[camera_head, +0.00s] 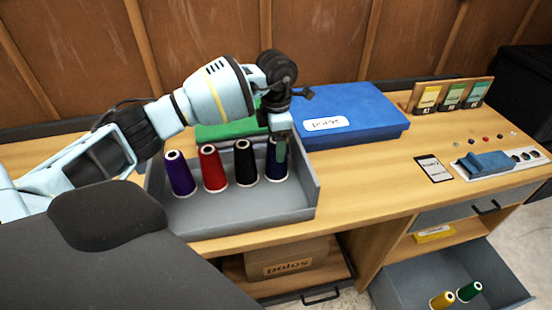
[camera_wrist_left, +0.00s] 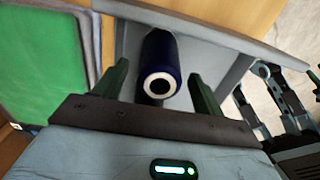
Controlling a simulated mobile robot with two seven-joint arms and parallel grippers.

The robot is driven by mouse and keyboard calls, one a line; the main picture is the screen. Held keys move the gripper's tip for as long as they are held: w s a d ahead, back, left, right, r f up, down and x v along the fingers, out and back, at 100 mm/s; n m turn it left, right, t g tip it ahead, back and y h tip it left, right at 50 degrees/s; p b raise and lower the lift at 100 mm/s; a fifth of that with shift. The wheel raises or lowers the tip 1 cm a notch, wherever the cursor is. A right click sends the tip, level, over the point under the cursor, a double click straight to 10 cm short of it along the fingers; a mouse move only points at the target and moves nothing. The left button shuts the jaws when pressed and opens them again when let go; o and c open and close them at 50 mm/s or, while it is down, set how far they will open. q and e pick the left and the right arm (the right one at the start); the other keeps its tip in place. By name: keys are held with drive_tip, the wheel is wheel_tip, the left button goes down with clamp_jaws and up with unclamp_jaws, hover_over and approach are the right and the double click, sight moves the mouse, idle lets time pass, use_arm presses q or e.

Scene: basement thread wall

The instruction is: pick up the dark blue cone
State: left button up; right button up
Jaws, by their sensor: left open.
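The dark blue cone (camera_head: 276,171) stands at the right end of a row of thread cones in a grey tray (camera_head: 240,212). My left gripper (camera_head: 279,150) is over it from above, and its fingers hide part of the cone in the head view. In the left wrist view the dark blue cone (camera_wrist_left: 158,62) lies between the two green fingers of my left gripper (camera_wrist_left: 157,85), with a gap on each side. The left gripper is open.
Black (camera_head: 246,163), red (camera_head: 212,168) and purple (camera_head: 179,174) cones stand left of the dark blue one. A blue box (camera_head: 350,115) and a green one (camera_head: 225,131) lie behind the tray. An open drawer (camera_head: 400,282) holds yellow and green cones.

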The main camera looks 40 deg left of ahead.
use_arm(q)
wheel_tip(320, 180, down, 2)
drive_tip(key=c, duration=1.2)
drive_tip(key=shift+r, duration=0.1)
drive_tip(key=shift+c, duration=0.2)
wheel_tip(320, 180, up, 18)
drive_tip(key=shift+p, duration=0.35)
